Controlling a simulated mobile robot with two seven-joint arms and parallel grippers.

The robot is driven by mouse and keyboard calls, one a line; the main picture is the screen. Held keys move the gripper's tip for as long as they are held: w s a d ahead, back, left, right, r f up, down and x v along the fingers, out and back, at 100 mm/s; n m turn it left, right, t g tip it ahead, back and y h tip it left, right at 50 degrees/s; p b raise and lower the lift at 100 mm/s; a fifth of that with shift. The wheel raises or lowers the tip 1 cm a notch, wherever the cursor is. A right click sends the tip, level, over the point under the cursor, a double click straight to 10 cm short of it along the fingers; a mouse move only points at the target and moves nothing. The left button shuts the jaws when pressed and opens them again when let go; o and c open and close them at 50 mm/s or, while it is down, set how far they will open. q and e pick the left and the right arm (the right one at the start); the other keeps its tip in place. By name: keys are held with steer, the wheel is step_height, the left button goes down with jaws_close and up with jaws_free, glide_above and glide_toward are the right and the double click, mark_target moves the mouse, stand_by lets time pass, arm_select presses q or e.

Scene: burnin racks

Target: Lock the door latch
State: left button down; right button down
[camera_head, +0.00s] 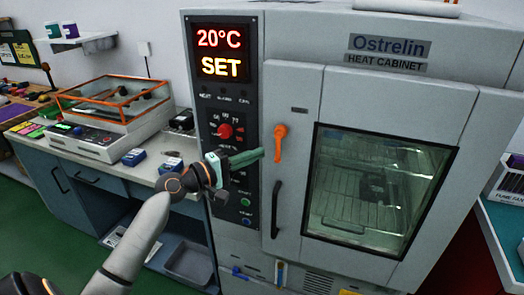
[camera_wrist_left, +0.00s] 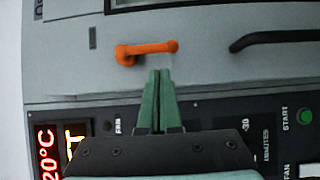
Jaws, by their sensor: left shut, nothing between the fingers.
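The orange door latch (camera_head: 280,143) is on the left edge of the heat cabinet door (camera_head: 300,88), with its lever pointing down from its pivot. In the left wrist view the latch (camera_wrist_left: 148,48) lies sideways, just beyond the fingertips. My left gripper (camera_head: 258,155) is shut and empty, its green fingers pressed together and pointing right at the latch lever. The fingertips (camera_wrist_left: 159,74) are close to the lever's free end in the wrist view; I cannot tell whether they touch. The door is against the cabinet. My right gripper is not in view.
A black door handle (camera_head: 275,210) is below the latch. The control panel (camera_head: 222,100) with a red knob (camera_head: 225,131) is left of the door, behind my gripper. A bench (camera_head: 115,168) with instruments stands at the left. Open floor lies at the lower left.

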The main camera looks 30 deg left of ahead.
arm_select(q)
steer(key=shift+w+d, duration=0.2)
steer(key=shift+d, duration=0.3)
steer(key=shift+w+d, duration=0.2)
steer(key=shift+d, duration=0.25)
steer(key=shift+d+n, duration=0.15)
steer(key=shift+n, duration=0.15)
